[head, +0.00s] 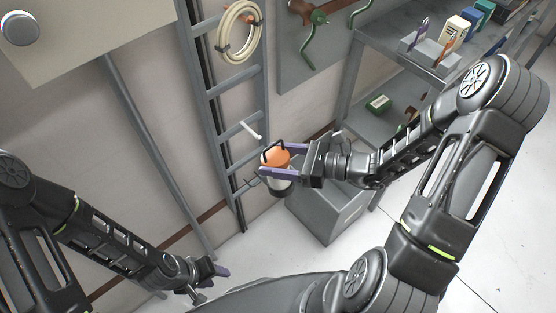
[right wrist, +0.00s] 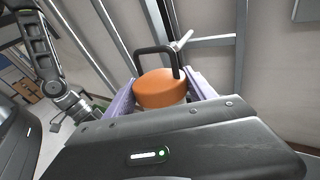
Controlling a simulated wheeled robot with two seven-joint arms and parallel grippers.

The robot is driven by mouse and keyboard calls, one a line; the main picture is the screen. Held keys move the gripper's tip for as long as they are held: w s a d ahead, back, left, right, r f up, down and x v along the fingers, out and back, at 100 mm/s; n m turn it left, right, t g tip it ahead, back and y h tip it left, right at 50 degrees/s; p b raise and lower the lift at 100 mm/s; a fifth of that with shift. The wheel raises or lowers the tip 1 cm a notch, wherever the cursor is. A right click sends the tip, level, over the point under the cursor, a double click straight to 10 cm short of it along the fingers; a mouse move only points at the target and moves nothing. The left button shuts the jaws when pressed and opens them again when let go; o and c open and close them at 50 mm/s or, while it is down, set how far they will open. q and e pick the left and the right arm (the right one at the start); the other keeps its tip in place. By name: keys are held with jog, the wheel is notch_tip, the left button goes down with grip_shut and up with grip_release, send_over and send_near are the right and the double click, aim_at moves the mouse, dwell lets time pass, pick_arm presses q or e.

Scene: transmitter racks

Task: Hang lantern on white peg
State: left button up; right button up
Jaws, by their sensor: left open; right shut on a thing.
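The lantern has an orange top (head: 275,157), a pale lower body and a black handle loop; its orange top also shows in the right wrist view (right wrist: 160,88). My right gripper (head: 277,160) is shut on the lantern and holds it in front of the ladder rack. The white peg (head: 250,130) sticks out from a rung of the rack, just up and left of the lantern. In the right wrist view the peg (right wrist: 183,40) appears behind and beside the handle's top; I cannot tell if they touch. My left gripper (head: 219,271) is open and empty at the lower left.
The grey ladder rack (head: 222,90) leans along the wall, with a coiled hose (head: 239,30) hanging higher up. A grey box (head: 326,212) stands on the floor beneath the right gripper. A shelf unit (head: 385,50) with small boxes is at right.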

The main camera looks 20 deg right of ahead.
jog(key=w+a+f+b, duration=0.1)
jog(key=w+a+b, duration=0.2)
jog(key=w, duration=0.5)
jog(key=shift+f, duration=0.2)
dwell(0.6)
jog(key=shift+a, duration=0.1)
dwell(0.5)
jog(key=o, duration=1.9)
jog(key=shift+w, duration=0.1)
